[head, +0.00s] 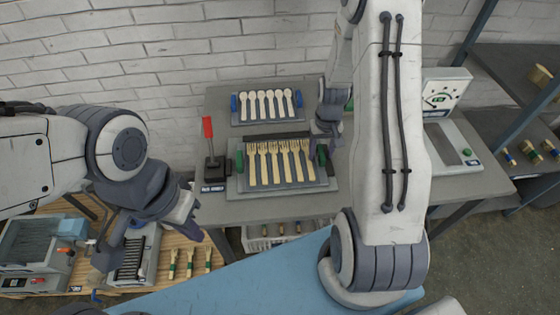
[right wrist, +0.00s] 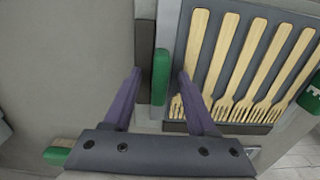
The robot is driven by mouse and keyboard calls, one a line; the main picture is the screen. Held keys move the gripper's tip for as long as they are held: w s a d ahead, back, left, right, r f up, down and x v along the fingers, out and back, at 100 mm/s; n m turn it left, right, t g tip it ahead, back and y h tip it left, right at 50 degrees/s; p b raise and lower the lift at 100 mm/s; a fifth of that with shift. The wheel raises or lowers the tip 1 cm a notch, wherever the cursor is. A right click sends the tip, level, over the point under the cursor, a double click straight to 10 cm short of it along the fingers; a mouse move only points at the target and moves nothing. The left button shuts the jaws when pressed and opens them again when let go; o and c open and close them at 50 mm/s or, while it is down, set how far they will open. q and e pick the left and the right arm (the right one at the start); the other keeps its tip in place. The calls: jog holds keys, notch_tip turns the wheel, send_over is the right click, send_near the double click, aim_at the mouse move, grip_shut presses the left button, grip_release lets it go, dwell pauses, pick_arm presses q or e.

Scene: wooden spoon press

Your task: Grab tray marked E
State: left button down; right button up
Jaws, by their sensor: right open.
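A grey tray holding several wooden forks (head: 290,186) lies on the grey table, with a green handle at each side. Its near green handle (right wrist: 160,77) is between the fingers of my open right gripper (right wrist: 159,71) in the right wrist view; I cannot tell whether they touch it. The far handle (right wrist: 312,97) carries a white mark, which I cannot read surely as E. In the head view my right gripper (head: 323,143) is at the tray's right side. My left gripper (head: 148,235) hangs left of the table, away from the tray; its jaw opening is unclear.
A tray of white spoons (head: 266,122) with blue handles lies behind. A red-handled lever (head: 209,150) stands left of the fork tray. A dial machine (head: 445,110) and shelf are at right. A wooden bench (head: 190,240) with devices is at lower left.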

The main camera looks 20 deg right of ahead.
grip_shut()
dwell(1.4)
